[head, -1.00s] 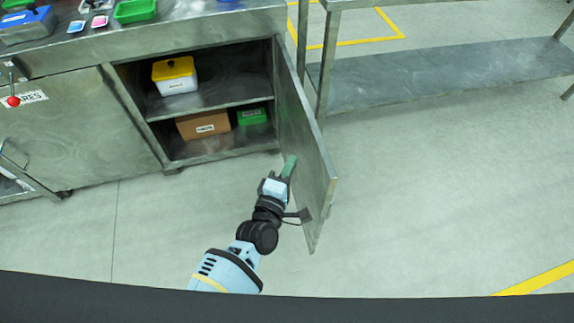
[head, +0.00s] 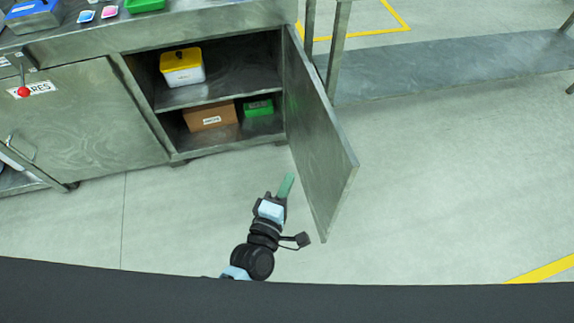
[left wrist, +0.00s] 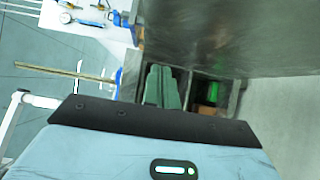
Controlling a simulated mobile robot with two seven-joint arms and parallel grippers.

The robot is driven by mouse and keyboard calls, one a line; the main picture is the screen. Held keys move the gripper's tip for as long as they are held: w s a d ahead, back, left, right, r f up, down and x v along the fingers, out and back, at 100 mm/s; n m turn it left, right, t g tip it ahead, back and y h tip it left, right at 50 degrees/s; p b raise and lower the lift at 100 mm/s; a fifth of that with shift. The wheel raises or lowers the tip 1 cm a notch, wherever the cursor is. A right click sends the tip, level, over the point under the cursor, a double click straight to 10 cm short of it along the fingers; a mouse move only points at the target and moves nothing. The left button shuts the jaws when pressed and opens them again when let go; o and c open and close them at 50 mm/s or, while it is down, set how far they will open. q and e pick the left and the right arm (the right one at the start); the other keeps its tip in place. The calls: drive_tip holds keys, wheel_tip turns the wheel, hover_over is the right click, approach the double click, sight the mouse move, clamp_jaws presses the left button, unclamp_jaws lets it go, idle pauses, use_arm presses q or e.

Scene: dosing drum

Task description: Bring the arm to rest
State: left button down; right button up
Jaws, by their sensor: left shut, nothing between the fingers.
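My left gripper (head: 286,186) is shut and empty, in front of the open cabinet and left of the open door (head: 318,140). Its green fingers lie together in the left wrist view (left wrist: 162,86). A gap of floor shows between the gripper and the door in the head view. The door stands swung wide, and the cabinet's two shelves are in sight. My right gripper is in neither view.
A white box with a yellow lid (head: 182,67) stands on the upper shelf. A brown box (head: 210,115) and a green box (head: 259,107) stand below. A steel table with a low shelf (head: 440,72) is at the right. The floor (head: 440,190) right of the door is clear.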

use_arm(q)
drive_tip(key=shift+s, duration=1.6)
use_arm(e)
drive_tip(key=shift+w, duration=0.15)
